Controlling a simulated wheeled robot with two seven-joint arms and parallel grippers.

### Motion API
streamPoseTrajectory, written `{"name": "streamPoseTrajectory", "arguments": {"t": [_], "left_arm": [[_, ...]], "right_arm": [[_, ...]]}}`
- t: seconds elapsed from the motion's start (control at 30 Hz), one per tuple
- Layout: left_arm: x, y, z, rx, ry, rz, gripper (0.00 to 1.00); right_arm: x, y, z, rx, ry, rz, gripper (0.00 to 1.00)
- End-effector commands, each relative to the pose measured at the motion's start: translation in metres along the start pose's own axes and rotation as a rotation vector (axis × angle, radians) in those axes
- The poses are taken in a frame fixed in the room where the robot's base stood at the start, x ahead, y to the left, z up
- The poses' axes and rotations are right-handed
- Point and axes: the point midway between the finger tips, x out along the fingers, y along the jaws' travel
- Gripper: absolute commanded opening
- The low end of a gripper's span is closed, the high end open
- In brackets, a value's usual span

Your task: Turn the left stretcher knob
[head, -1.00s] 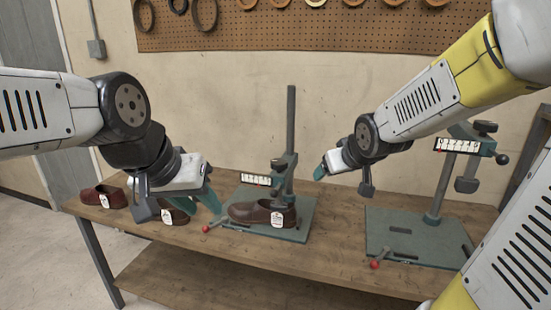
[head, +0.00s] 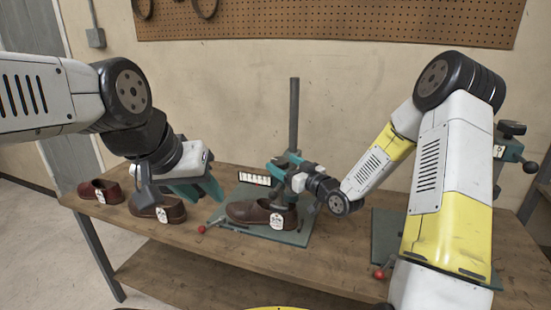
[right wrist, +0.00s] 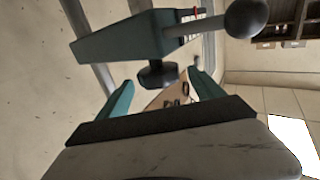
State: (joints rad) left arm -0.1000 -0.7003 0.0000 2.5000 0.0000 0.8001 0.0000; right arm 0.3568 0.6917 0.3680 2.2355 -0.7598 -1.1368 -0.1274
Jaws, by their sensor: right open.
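The left stretcher stands mid-bench in the head view, with an upright post (head: 293,115) and a green base plate (head: 298,237). A brown shoe (head: 250,212) with a white tag is on it. In the right wrist view its teal head (right wrist: 120,38) carries a black knob (right wrist: 157,73). My right gripper (head: 283,168) is at the stretcher head; in the right wrist view its open fingers (right wrist: 160,82) lie either side of the knob, with gaps visible. The knob is not clear in the head view. My left gripper (head: 203,188) hangs above the bench, left of this stretcher; its finger gap is unclear.
A ball-ended lever (right wrist: 245,18) juts from the head near the right fingers. Other shoes (head: 158,208) (head: 100,191) stand to the left. A red-tipped lever (head: 202,229) sits at the base plate. A second stretcher (head: 384,235) is partly hidden behind my right arm.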

Motion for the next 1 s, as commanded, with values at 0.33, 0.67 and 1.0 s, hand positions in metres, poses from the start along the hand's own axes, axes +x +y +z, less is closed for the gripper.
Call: {"name": "streamPoseTrajectory", "arguments": {"t": [0.33,0.67,1.0], "left_arm": [[0.0,0.0,0.0,0.0,0.0,0.0,0.36],[0.0,0.0,0.0,0.0,0.0,0.0,0.36],[0.0,0.0,0.0,0.0,0.0,0.0,0.36]], "right_arm": [[0.049,0.0,0.0,0.0,-0.002,0.001,0.77],[0.055,0.0,0.001,0.0,-0.003,0.001,0.77],[0.055,0.0,0.0,0.0,-0.003,0.001,0.16]]}}
